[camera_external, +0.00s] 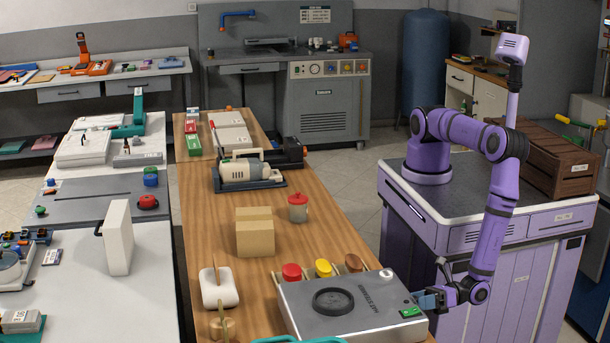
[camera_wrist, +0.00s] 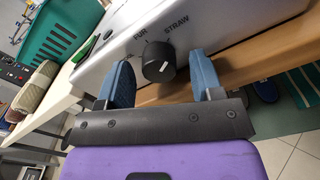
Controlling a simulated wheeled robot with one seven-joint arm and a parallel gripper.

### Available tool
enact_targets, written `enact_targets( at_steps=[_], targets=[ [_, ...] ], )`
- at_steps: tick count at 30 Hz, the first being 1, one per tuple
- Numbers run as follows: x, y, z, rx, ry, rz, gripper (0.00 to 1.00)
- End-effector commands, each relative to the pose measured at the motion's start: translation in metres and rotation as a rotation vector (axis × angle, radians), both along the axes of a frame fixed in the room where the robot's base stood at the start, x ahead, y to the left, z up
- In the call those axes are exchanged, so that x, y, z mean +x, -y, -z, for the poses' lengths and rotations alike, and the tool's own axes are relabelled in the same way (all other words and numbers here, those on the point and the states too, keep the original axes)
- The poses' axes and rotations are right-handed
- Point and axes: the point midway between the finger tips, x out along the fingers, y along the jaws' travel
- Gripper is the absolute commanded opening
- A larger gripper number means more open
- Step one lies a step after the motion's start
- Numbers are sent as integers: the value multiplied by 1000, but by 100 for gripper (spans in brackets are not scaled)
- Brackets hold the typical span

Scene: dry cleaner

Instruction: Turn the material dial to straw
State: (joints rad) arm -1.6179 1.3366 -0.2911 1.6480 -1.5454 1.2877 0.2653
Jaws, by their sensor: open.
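The material dial (camera_wrist: 157,62) is a black round knob on the front face of a silver machine (camera_external: 322,303). In the wrist view the labels FUR (camera_wrist: 140,42) and STRAW (camera_wrist: 175,28) are printed beside it, FUR to the left and STRAW to the right. A short white mark shows on the knob; which label it points at I cannot tell. My gripper (camera_wrist: 163,80) is open, with one blue finger on each side of the dial; contact is unclear. In the external view my gripper (camera_external: 432,299) is at the machine's right side, and the dial is hidden there.
The machine stands on the wooden table (camera_external: 325,220). Red, yellow and brown knobs (camera_external: 323,268) stand behind it. A cardboard box (camera_external: 254,232) and a red-lidded jar (camera_external: 298,208) are farther back. A teal basket (camera_wrist: 58,35) shows in the wrist view.

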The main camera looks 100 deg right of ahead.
Motion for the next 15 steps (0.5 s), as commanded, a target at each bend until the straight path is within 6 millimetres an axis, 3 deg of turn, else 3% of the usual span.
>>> enact_targets(
  at_steps=[5, 15],
  targets=[
    [-11, 0, 0, 0, 0, -1, 60],
    [-72, -1, 0, 0, 0, -2, 60]
  ],
)
